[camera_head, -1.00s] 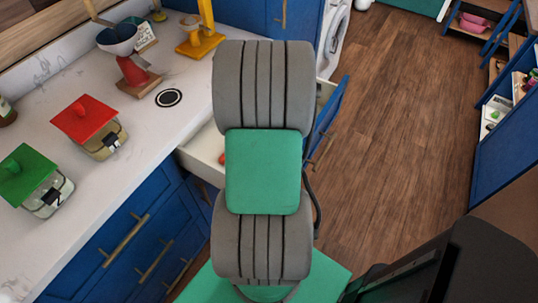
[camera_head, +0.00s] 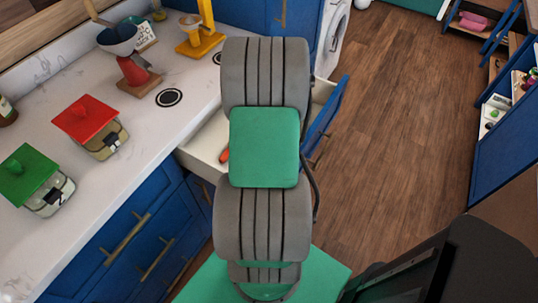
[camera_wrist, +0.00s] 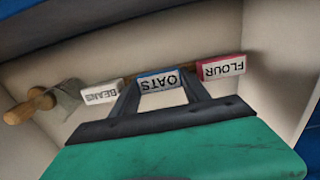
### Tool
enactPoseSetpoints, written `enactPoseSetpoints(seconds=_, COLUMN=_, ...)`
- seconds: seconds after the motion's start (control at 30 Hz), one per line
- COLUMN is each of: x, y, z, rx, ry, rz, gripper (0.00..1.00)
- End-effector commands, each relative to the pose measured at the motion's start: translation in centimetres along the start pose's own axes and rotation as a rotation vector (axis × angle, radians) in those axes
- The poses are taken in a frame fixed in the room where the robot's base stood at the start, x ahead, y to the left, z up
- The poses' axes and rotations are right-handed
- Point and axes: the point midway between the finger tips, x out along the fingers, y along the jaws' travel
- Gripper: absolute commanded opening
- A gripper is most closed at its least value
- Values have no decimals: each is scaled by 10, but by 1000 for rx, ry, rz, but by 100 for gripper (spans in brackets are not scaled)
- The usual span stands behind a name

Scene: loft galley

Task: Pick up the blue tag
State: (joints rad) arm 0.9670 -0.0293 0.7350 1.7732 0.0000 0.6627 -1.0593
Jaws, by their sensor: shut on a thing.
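The blue tag (camera_wrist: 158,74) reads OATS, upside down in the wrist view, and has a white face with a blue edge. It sits between the two dark fingers of my gripper (camera_wrist: 162,86), which are shut on it. It is inside a pale open drawer (camera_wrist: 262,88); whether it touches the drawer floor is unclear. A white BEANS tag (camera_wrist: 102,92) is to its left, and a red-edged FLOUR tag (camera_wrist: 220,67) is to its right.
A tool with a wooden handle (camera_wrist: 30,105) lies at the left in the drawer. The drawer (camera_head: 205,150) is open below the marble counter (camera_head: 95,185). A red-lidded jar (camera_head: 95,125) and a green-lidded jar (camera_head: 38,180) stand on the counter. The wooden floor at right is clear.

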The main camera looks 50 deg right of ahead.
Motion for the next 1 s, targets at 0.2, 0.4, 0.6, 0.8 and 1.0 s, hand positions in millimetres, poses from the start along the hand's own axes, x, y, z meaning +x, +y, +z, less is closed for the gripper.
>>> enactPoseSetpoints(seconds=0.2, x=0, y=0, z=0, rx=0, ry=0, rz=0, gripper=15)
enactPoseSetpoints(seconds=0.4, x=-4, y=0, z=0, rx=0, ry=1, rz=1, gripper=15)
enactPoseSetpoints(seconds=0.6, x=-44, y=2, z=-1, rx=0, ry=4, rz=6, gripper=15)
enactPoseSetpoints(seconds=0.8, x=-87, y=1, z=-1, rx=0, ry=3, rz=5, gripper=15)
enactPoseSetpoints(seconds=1.0, x=-101, y=0, z=0, rx=0, ry=0, rz=-1, gripper=15)
